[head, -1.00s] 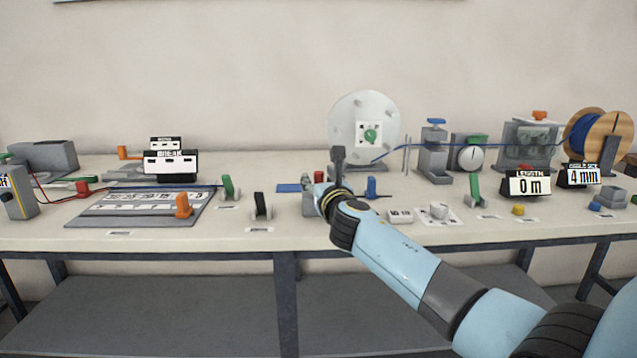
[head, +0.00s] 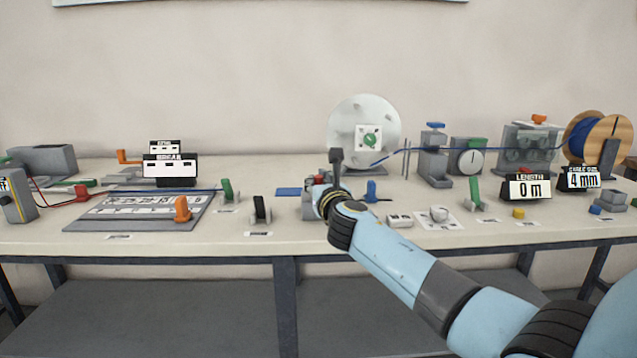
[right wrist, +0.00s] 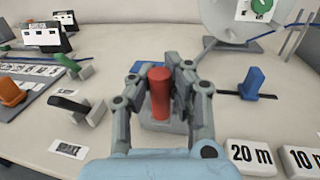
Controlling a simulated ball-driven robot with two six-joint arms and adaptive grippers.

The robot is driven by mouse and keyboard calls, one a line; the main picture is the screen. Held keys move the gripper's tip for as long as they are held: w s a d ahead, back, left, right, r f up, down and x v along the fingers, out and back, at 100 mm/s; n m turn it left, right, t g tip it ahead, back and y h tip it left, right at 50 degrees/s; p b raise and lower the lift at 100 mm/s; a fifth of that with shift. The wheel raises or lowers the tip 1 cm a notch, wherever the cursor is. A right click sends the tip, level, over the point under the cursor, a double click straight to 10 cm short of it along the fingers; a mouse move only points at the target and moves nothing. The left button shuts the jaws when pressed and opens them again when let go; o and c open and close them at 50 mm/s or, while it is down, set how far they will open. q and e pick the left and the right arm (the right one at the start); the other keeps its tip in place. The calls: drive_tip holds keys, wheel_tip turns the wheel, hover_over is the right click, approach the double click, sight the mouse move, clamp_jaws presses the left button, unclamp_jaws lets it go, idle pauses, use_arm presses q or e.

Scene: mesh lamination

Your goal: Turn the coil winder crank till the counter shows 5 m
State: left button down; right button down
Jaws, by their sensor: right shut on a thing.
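The length counter (head: 527,188) at the right of the table reads 0 m. The coil winder's pale round disc (head: 364,118) stands upright at the back with a green centre piece; its lower part also shows in the right wrist view (right wrist: 218,20). My right gripper (right wrist: 160,82) is shut around an upright red handle (right wrist: 160,95) on a grey base. In the head view my right gripper (head: 328,175) mostly hides that handle. Whether the handle belongs to the winder's crank I cannot tell. My left gripper is not in view.
A blue slider (right wrist: 252,83) stands just right of my gripper, with 20 m (right wrist: 250,157) and 10 m (right wrist: 303,160) blocks nearer. A black-handled lever (head: 261,209) stands to the left. A blue cable (head: 465,147) runs from the wooden spool (head: 608,133) to the disc.

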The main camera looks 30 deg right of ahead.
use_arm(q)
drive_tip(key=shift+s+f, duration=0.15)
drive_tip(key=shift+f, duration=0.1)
use_arm(e)
drive_tip(key=shift+a+f+m+h, duration=0.15)
drive_tip(key=shift+m+h, duration=0.15)
